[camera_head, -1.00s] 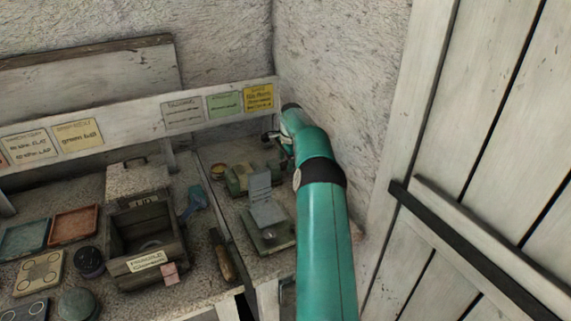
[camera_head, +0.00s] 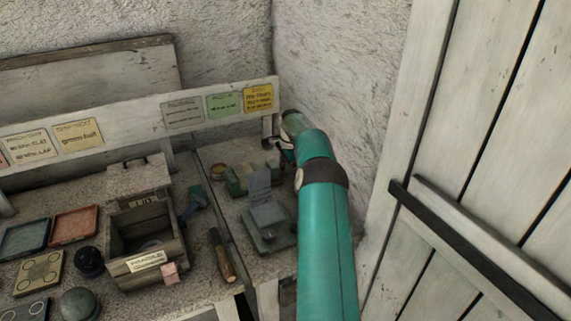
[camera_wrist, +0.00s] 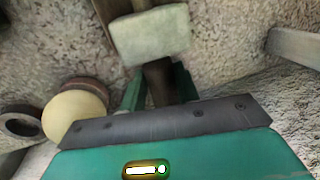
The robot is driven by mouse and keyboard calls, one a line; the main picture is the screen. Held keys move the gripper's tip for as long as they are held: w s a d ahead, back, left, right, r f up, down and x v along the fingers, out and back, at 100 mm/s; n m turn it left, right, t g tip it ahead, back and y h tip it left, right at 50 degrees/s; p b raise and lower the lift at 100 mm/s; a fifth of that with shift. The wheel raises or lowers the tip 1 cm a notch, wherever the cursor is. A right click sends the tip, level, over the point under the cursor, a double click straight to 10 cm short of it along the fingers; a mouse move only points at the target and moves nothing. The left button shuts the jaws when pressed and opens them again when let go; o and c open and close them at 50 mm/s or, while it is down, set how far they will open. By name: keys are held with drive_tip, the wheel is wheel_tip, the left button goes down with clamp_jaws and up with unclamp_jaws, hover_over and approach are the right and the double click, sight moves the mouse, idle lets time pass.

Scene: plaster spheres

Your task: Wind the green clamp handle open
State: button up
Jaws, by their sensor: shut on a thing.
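My gripper (camera_head: 277,143) is at the far right corner of the bench, partly hidden by my teal arm. In the wrist view its dark green fingers (camera_wrist: 158,88) are closed on a dark bar, which I take to be the clamp handle (camera_wrist: 160,80). A pale grey-green block (camera_wrist: 150,36) sits just beyond the fingertips. The handle's green colour does not show clearly, and its far end is hidden behind the block. A greenish device (camera_head: 238,180) stands on the bench just left of my gripper; I cannot tell whether it belongs to the clamp.
A grey-green stand with an upright plate (camera_head: 265,212) is in front. An open wooden box (camera_head: 146,240) and a wood-handled tool (camera_head: 222,258) lie left. A pale ball (camera_wrist: 75,115) shows beside the gripper. The rough wall (camera_head: 335,90) is close on the right.

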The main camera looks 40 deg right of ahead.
drive_tip(key=shift+s+a+t+h, duration=0.15)
drive_tip(key=shift+t+h, duration=0.25)
drive_tip(key=shift+t, duration=0.9)
drive_tip(key=o, duration=1)
drive_tip(key=v, duration=1.3)
drive_tip(key=shift+s+r, duration=0.2)
drive_tip(key=shift+r, duration=0.1)
